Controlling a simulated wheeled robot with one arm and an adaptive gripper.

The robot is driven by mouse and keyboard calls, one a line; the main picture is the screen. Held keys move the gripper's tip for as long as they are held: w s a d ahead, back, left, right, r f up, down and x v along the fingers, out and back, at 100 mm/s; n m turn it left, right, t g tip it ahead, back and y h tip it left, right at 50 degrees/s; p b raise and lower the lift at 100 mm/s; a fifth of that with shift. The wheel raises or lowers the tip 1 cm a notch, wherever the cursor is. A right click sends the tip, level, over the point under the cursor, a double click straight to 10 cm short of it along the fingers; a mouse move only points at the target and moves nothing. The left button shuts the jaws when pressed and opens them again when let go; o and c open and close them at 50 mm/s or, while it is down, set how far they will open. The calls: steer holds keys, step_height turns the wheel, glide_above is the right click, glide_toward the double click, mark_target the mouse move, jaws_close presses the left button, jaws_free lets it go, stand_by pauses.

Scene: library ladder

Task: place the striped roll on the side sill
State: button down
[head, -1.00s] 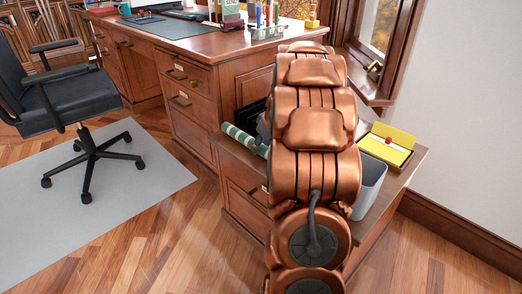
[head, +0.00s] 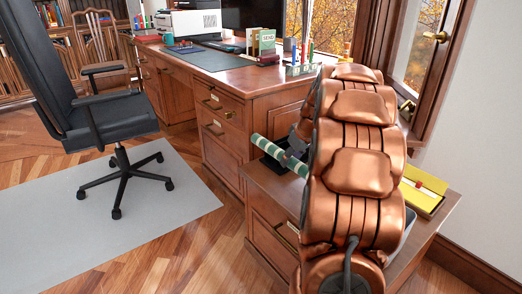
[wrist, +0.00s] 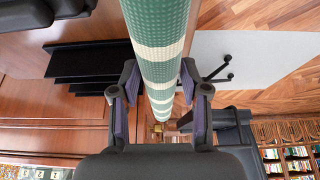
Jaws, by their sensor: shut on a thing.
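The striped roll (head: 277,154), green with cream bands, is held slanting above the low cabinet beside the desk. Its right end is hidden behind my arm in the head view. In the wrist view the roll (wrist: 158,50) runs from the top edge down between the two fingers of my gripper (wrist: 160,85), which is shut on it. My gripper is mostly hidden behind my arm in the head view.
The low cabinet (head: 275,200) carries a yellow box (head: 422,192), a grey bin mostly hidden by my arm and a black tray. The desk (head: 235,68) behind holds a printer, books and pen holders. An office chair (head: 85,85) stands on a grey mat at left.

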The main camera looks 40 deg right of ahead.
step_height(320, 180, up, 7)
steer(key=p, duration=0.3)
steer(key=shift+w+a+r, duration=0.2)
steer(key=shift+a+r, duration=0.05)
steer(key=shift+r, duration=0.1)
steer(key=w+a+f+b, duration=0.1)
steer(key=w+a+f, duration=0.2)
steer(key=a, duration=0.9)
steer(key=w+a+f+b, duration=0.1)
steer(key=w+a+f, duration=0.2)
steer(key=a, duration=0.9)
steer(key=w+a+f+b, duration=0.15)
steer(key=w+a, duration=0.25)
steer(key=a, duration=0.8)
steer(key=s+a+r+p, duration=0.1)
steer(key=s+r+p, duration=0.2)
steer(key=r+p, duration=2.1)
steer(key=p, duration=1.4)
steer(key=shift+r, duration=0.2)
steer(key=shift+s, duration=0.1)
